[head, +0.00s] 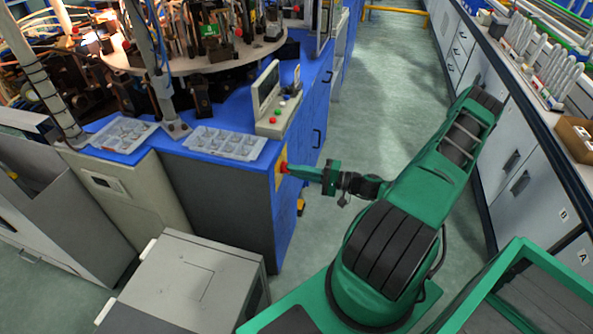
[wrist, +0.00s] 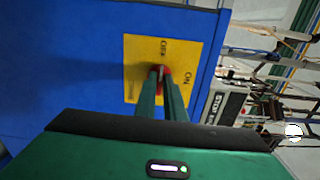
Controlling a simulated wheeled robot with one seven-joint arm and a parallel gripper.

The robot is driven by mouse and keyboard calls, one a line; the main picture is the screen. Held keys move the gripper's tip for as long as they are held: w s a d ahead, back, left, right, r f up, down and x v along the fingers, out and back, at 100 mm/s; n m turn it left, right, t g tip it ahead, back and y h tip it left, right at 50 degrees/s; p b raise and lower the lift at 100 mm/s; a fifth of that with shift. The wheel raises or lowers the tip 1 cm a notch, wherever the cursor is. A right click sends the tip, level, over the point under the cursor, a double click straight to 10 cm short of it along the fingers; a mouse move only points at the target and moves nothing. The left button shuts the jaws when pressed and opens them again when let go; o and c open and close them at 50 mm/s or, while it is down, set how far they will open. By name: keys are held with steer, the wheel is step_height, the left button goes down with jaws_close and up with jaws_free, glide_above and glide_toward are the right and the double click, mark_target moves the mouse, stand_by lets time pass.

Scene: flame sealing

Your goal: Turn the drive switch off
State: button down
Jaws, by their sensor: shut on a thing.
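The drive switch is a red knob (wrist: 168,74) on a yellow plate (wrist: 133,52) fixed to the blue cabinet side. The plate reads OFF and ON, turned sideways in the wrist view. OFF is near the plate's top middle and ON is at its right. My gripper (wrist: 160,78) has its two green fingers closed around the knob, which hides most of it. In the head view my gripper (head: 291,170) reaches left to the cabinet side, and a bit of the yellow plate (head: 278,178) shows there. I cannot tell which label the knob points to.
The blue cabinet (head: 222,192) carries grey trays (head: 222,143) and a small control box with coloured buttons (head: 277,113). A grey box (head: 188,282) stands in front. A drawer bench (head: 515,150) lines the right. The aisle floor (head: 385,80) behind my arm is clear.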

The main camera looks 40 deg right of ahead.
steer(key=shift+n, duration=0.3)
steer(key=c, duration=1.8)
jaws_free()
steer(key=shift+f, duration=0.1)
steer(key=shift+c, duration=0.2)
steer(key=shift+s, duration=0.1)
steer(key=v, duration=1)
steer(key=shift+s+d, duration=0.2)
steer(key=shift+d, duration=0.1)
